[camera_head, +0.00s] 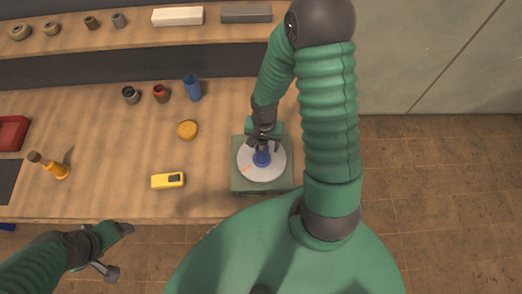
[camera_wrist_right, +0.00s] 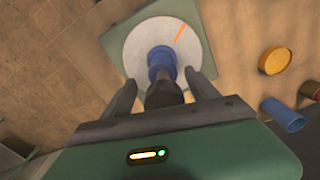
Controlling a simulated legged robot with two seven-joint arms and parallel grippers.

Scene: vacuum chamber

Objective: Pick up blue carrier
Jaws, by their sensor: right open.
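The blue carrier (camera_head: 261,158) stands at the middle of a pale round disc (camera_head: 252,174) on a green square base at the table's right end. In the right wrist view the carrier (camera_wrist_right: 161,61) is a blue stepped knob with a dark part nearer the camera. My right gripper (camera_head: 264,142) is over the disc, its fingers open. In the wrist view its fingers (camera_wrist_right: 163,90) lie on either side of the carrier's near part, with gaps visible. My left gripper (camera_head: 115,250) is off the table's front edge at lower left, away from the carrier; whether its jaws are open is unclear.
A yellow meter (camera_head: 168,180), a round amber lid (camera_head: 187,129) and a blue cup (camera_head: 193,88) are left of the base. An orange-handled tool (camera_head: 55,170) and a red bin (camera_head: 12,132) are further left. A shelf (camera_head: 140,38) runs along the back.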

